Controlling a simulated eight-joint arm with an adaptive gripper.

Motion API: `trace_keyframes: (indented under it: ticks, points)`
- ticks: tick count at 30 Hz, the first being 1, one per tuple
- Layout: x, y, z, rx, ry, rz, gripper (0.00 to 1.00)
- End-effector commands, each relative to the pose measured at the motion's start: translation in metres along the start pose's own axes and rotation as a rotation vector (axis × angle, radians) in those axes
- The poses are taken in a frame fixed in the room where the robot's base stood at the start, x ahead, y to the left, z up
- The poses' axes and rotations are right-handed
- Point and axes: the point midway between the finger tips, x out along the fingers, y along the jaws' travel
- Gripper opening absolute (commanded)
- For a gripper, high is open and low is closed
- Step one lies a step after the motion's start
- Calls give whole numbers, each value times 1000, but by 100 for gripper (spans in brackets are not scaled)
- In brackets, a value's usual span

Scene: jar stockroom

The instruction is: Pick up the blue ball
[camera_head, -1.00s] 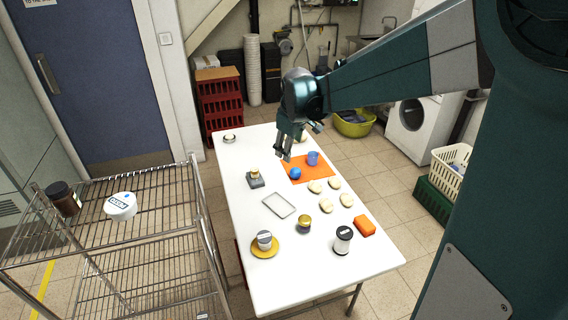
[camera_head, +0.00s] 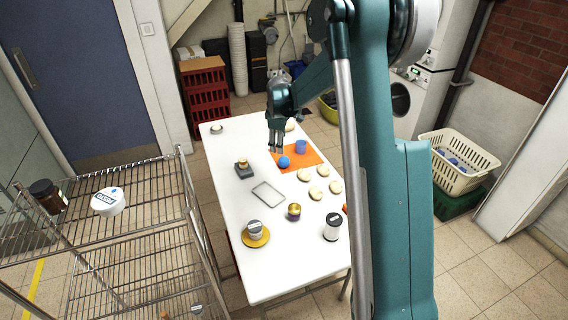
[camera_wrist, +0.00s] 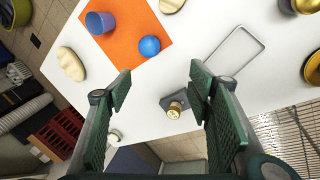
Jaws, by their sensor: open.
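The blue ball (camera_head: 284,162) lies on an orange mat (camera_head: 311,157) on the white table, beside a blue cup (camera_head: 301,147). In the wrist view the ball (camera_wrist: 149,46) sits on the mat (camera_wrist: 140,22), ahead of and between the fingers, apart from both. The blue cup (camera_wrist: 100,22) is left of it there. My gripper (camera_head: 276,150) hangs over the table close to the ball in the head view. In the wrist view my gripper (camera_wrist: 160,90) is open and empty, its two green-padded fingers wide apart.
A grey scale-like device with a brass top (camera_head: 243,168) stands left of the ball, and a grey tray frame (camera_head: 268,194) lies nearer. A mustard saucer (camera_head: 256,236) and a white jar (camera_head: 332,226) are at the near end.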

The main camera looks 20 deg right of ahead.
Motion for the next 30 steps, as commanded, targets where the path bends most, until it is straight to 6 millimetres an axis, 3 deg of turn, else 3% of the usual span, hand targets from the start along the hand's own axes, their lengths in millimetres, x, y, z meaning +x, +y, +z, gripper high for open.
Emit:
trace_keyframes:
  ticks: [9, 15, 21, 30]
  points:
    - [73, 23, 0, -94, -24, -25, 51]
    - [105, 31, 2, -136, -34, -36, 51]
    - [117, 33, 3, -153, -38, -41, 51]
    - [117, 33, 3, -154, -38, -41, 51]
